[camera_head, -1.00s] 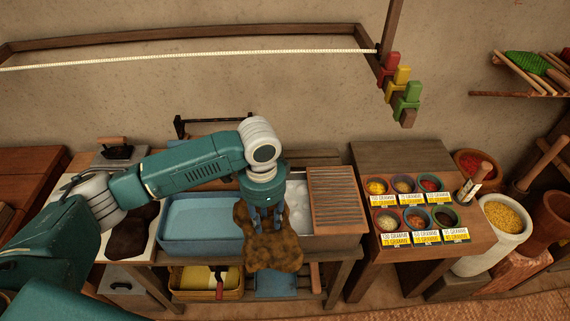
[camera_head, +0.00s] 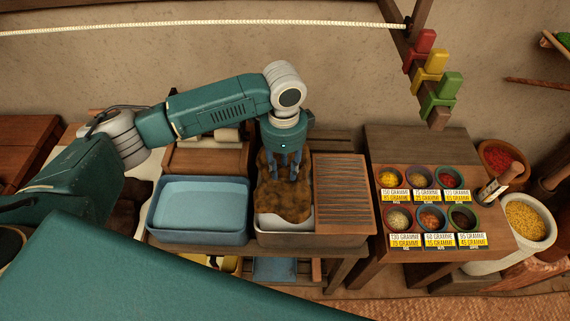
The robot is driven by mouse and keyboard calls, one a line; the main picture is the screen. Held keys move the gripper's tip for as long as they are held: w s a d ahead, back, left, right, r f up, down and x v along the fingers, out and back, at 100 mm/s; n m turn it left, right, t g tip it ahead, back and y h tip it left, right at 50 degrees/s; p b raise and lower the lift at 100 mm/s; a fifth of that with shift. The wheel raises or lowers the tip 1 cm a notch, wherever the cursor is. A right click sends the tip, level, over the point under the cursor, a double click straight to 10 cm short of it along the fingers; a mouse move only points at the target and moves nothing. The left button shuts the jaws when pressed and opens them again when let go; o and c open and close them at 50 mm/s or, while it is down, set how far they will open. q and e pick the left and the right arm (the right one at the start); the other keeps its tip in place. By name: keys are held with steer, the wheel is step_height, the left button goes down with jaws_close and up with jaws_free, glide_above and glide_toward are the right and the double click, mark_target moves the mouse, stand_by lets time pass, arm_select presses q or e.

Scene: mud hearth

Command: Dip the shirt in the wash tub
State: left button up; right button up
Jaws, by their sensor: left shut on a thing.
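The shirt (camera_head: 287,203) is a brown, stained cloth hanging from my left gripper (camera_head: 288,172), which is shut on it. Whether the shirt touches what is inside cannot be told. A blue basin (camera_head: 198,236) with light blue water stands directly left of the tub. My right gripper is not in view.
A ribbed washboard (camera_head: 344,195) lies right of the tub. A side table (camera_head: 400,157) holds several spice bowls with price cards. Coloured clothes pegs (camera_head: 434,70) hang at upper right, beside a pale line (camera_head: 200,26). My own teal arm part fills the lower foreground.

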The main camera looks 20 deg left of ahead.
mark_target(284, 178)
arm_select(q)
steer(key=shift+w+f+b, duration=0.2)
steer(key=shift+f+b, duration=0.2)
steer(key=shift+f, duration=0.25)
steer(key=shift+w+f+b, duration=0.2)
steer(key=shift+f+b, duration=0.2)
steer(key=shift+f, duration=0.2)
step_height(284, 178, down, 2)
steer(key=shift+b, duration=1.25)
steer(key=shift+s+f+b, duration=0.1)
steer(key=shift+f+b, duration=0.6)
steer(key=shift+b, duration=0.1)
steer(key=shift+f, duration=0.7)
steer(key=shift+f+b, duration=0.3)
steer(key=shift+f, duration=0.45)
steer(key=shift+f+b, duration=1.8)
steer(key=shift+f, duration=3.6)
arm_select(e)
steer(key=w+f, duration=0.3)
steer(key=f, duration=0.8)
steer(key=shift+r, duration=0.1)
